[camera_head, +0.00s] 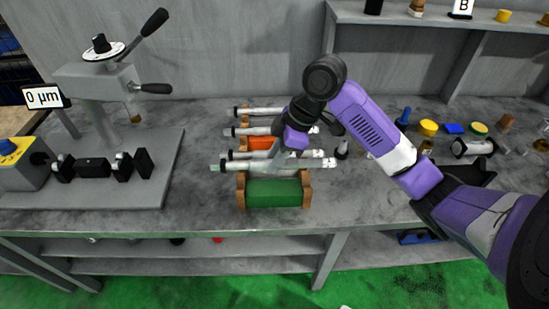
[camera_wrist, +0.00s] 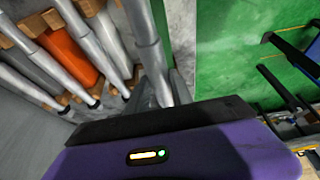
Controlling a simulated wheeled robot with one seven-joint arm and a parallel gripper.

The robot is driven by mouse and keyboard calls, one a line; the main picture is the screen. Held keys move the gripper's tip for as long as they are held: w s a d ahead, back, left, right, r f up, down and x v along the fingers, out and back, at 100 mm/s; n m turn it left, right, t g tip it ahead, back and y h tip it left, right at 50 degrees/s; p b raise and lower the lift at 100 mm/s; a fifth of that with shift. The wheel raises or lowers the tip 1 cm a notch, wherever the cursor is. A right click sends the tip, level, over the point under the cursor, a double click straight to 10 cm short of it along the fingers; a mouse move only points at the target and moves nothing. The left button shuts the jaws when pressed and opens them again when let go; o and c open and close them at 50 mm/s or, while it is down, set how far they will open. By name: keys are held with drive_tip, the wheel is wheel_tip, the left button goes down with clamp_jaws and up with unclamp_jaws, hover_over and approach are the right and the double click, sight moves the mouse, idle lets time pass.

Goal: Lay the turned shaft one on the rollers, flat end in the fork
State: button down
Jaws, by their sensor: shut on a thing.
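My gripper (camera_head: 285,150) is shut on a grey metal shaft (camera_head: 245,167), the frontmost of several similar shafts. This shaft lies level across the picture, over the green block with brown end supports; I cannot tell whether it still touches them. In the wrist view the shaft (camera_wrist: 148,45) runs from the top edge down between my fingers (camera_wrist: 165,95). No label shows which shaft is number one. At the left stands the grinder fixture (camera_head: 95,190), with dark rollers (camera_head: 123,165) low on its grey base. I cannot make out the fork clearly.
The green block (camera_head: 275,193) is nearest the bench front; an orange block (camera_head: 260,143) with other shafts lies behind. A dial column with handles (camera_head: 105,75) and a "0 µm" display (camera_head: 43,97) rise above the fixture. Small coloured parts (camera_head: 428,127) crowd the right.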

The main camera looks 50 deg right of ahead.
drive_tip(key=shift+f+b, duration=3.15)
drive_tip(key=shift+f, duration=0.55)
drive_tip(key=c, duration=1.1)
unclamp_jaws()
drive_tip(key=shift+o, duration=0.2)
drive_tip(key=shift+f, duration=0.15)
drive_tip(key=shift+v, duration=4)
